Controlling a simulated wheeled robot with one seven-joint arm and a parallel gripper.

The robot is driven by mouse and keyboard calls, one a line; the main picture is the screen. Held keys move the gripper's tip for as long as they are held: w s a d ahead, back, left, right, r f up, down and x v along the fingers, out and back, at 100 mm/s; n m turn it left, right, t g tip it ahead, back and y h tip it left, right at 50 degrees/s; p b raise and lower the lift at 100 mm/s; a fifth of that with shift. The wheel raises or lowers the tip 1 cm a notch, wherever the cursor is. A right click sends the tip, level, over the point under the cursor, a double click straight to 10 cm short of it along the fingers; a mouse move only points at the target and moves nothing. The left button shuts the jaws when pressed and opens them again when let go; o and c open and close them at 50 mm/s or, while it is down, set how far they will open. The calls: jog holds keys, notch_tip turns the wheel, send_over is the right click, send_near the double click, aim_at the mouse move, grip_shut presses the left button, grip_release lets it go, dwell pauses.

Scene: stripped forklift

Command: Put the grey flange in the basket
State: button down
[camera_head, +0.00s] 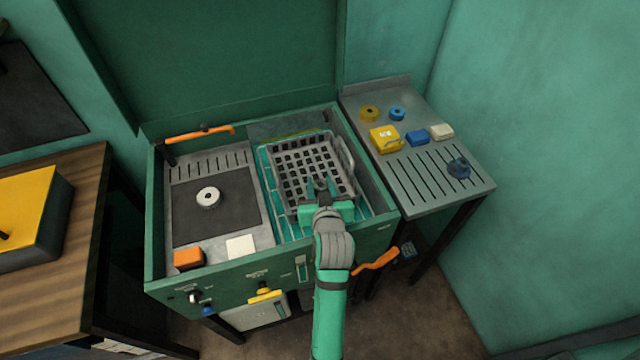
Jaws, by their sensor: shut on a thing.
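My gripper (323,187) is over the front part of the grey wire basket (345,150), pointing into it. It is shut on a small grey thing that its fingers largely hide; I cannot tell for sure whether this is the grey flange. The basket stands in the right half of the green cabinet, on a teal rack. A pale grey-white ring-shaped part (208,197) with a dark centre hole lies flat on the dark mat in the left half, apart from my gripper.
An orange block (188,258) and a white block (240,246) lie at the cabinet's front left. The green cabinet walls (157,215) surround the basket.

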jog(key=shift+d+f, duration=0.15)
jog(key=shift+f, duration=0.1)
jog(key=shift+s, duration=0.1)
jog(key=shift+s+a, duration=0.1)
jog(key=shift+a, duration=0.1)
jog(key=shift+f, duration=0.4)
jog(key=shift+f, duration=0.2)
jog(key=c, duration=1.3)
grip_release()
jog(key=shift+d, duration=0.1)
